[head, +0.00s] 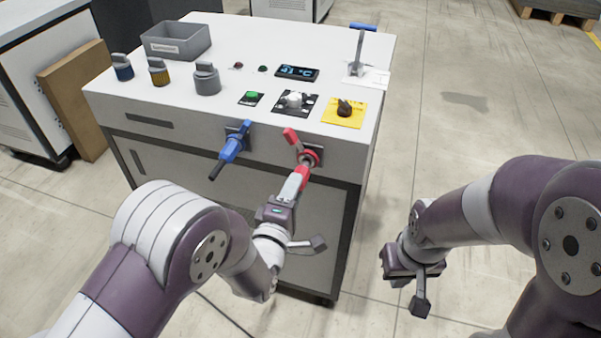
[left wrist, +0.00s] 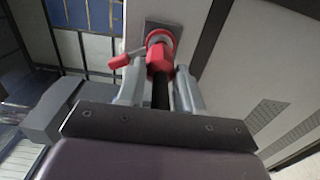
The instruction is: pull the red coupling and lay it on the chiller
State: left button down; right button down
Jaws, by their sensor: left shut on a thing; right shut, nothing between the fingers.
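The red coupling (head: 301,171) is at the front face of the white chiller (head: 180,112), in line with a red-ringed port with a red lever (head: 291,136). The left wrist view shows the coupling (left wrist: 160,62) up against the ring, with a black hose (left wrist: 160,93) running back from it. My left gripper (head: 299,176) is shut on the coupling, one finger on each side. Its fingers also show in the left wrist view (left wrist: 160,80). My right gripper (head: 410,278) is shut and empty, to the right of the chiller above the floor.
A blue coupling (head: 232,147) hangs at the port to the left. The chiller top carries a grey bin (head: 176,40), several capped bottles, knobs, a display (head: 297,72) and an upright lever (head: 358,52). Bare patches lie between them. A cardboard panel (head: 75,100) leans at left.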

pick_arm(q)
jog(key=shift+v, duration=1.65)
